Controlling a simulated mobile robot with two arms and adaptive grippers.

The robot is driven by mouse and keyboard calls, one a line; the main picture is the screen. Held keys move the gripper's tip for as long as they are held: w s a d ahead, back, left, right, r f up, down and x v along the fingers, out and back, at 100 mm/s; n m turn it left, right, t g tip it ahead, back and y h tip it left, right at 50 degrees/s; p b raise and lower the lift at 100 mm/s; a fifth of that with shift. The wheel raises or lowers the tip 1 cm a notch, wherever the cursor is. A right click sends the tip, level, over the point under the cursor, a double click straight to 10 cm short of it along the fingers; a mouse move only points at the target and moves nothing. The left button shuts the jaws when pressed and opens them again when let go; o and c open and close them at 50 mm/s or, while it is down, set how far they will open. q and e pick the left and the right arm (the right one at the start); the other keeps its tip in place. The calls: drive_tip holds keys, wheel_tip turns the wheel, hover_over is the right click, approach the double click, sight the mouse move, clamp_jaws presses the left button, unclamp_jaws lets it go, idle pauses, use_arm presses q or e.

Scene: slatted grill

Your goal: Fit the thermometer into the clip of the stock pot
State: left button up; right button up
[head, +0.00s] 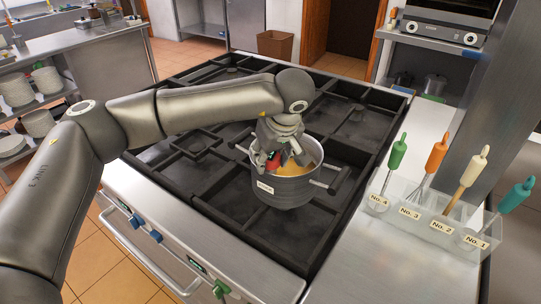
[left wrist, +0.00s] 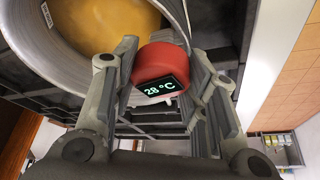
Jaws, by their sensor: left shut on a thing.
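The stock pot (head: 285,190) stands on the black stove grate, with orange liquid inside and a white label on its front. In the left wrist view the pot (left wrist: 40,42) fills the upper left. The thermometer (left wrist: 160,72) has a red head with a display reading 28 °C. My left gripper (left wrist: 165,85) is shut on the thermometer's head, close beside the pot's rim. In the head view the thermometer (head: 274,158) shows as a small red patch under my left gripper (head: 270,150). The thermometer's probe and the pot's clip are hidden. My right gripper is not in view.
A clear rack (head: 425,212) with several coloured-handled utensils, labelled No.1 to No.4, stands on the steel counter (head: 362,262) right of the stove. The grate (head: 205,145) left of the pot is bare. My left arm reaches over it.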

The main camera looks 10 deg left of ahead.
use_arm(q)
drive_tip(key=o, duration=1.1)
drive_tip(key=v, duration=1.2)
drive_tip(key=shift+f, duration=0.1)
